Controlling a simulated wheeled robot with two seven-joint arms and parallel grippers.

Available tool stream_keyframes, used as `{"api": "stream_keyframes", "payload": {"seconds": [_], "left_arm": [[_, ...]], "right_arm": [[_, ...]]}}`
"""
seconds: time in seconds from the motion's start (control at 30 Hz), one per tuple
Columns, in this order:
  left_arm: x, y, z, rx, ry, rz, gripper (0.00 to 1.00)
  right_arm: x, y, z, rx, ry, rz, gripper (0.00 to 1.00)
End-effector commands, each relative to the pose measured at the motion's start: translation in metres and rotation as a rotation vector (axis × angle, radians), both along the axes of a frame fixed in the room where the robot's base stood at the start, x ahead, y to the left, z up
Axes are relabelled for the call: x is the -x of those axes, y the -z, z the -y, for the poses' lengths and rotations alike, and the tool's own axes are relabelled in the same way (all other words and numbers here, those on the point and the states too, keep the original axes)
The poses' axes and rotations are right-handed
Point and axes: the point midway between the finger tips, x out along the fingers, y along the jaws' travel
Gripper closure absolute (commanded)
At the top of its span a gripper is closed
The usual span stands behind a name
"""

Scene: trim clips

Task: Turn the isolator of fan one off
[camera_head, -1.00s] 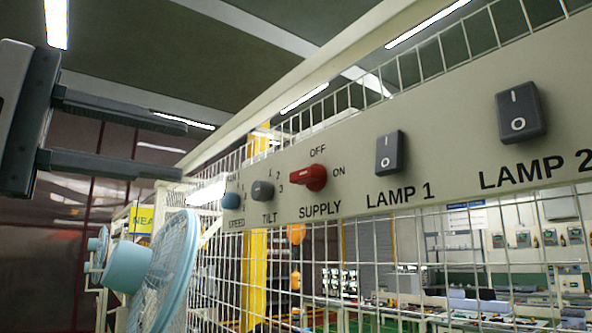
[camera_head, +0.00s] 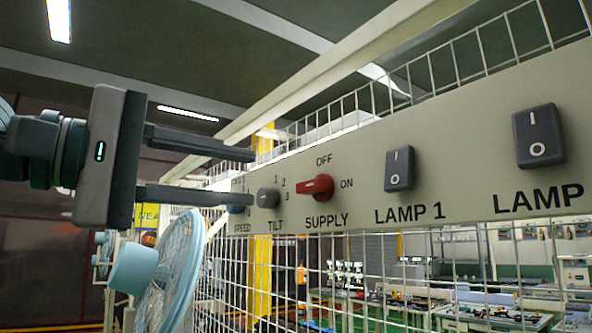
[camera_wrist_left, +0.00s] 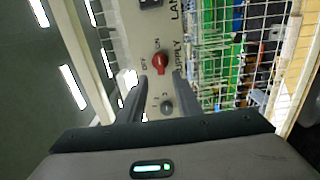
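The red SUPPLY isolator knob (camera_head: 317,187) is on a long pale panel (camera_head: 350,165), with OFF printed above it and ON to its right. Its handle lies roughly sideways, in line with ON. My left gripper (camera_head: 253,176) is open and empty, fingers one above the other, left of the red knob and apart from it. In the left wrist view, the red knob (camera_wrist_left: 160,63) shows just beyond the gap between my left fingertips (camera_wrist_left: 160,76). A light blue fan (camera_head: 165,265) stands below the panel's left end. My right gripper is not in view.
Wire mesh (camera_head: 400,260) surrounds the panel.

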Motion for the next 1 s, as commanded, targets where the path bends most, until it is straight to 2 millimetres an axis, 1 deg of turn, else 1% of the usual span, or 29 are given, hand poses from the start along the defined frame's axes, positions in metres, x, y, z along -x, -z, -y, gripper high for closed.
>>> {"api": "stream_keyframes", "payload": {"seconds": [0.03, 0.3, 0.5, 0.7, 1.0], "left_arm": [[-0.005, -0.003, 0.009, -0.003, 0.004, -0.002, 0.69], [-0.034, -0.003, 0.048, -0.003, 0.003, -0.003, 0.69], [-0.049, -0.002, 0.068, -0.002, 0.002, -0.003, 0.69], [-0.056, 0.0, 0.077, -0.001, 0.001, -0.002, 0.69], [-0.056, 0.001, 0.078, -0.001, 0.001, -0.001, 0.69]], "right_arm": [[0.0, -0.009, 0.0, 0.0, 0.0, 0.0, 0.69], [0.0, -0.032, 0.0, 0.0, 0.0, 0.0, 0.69], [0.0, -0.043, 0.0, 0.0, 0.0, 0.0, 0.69], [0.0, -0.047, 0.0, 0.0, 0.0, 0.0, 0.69], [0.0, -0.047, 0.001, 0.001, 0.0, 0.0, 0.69]]}}
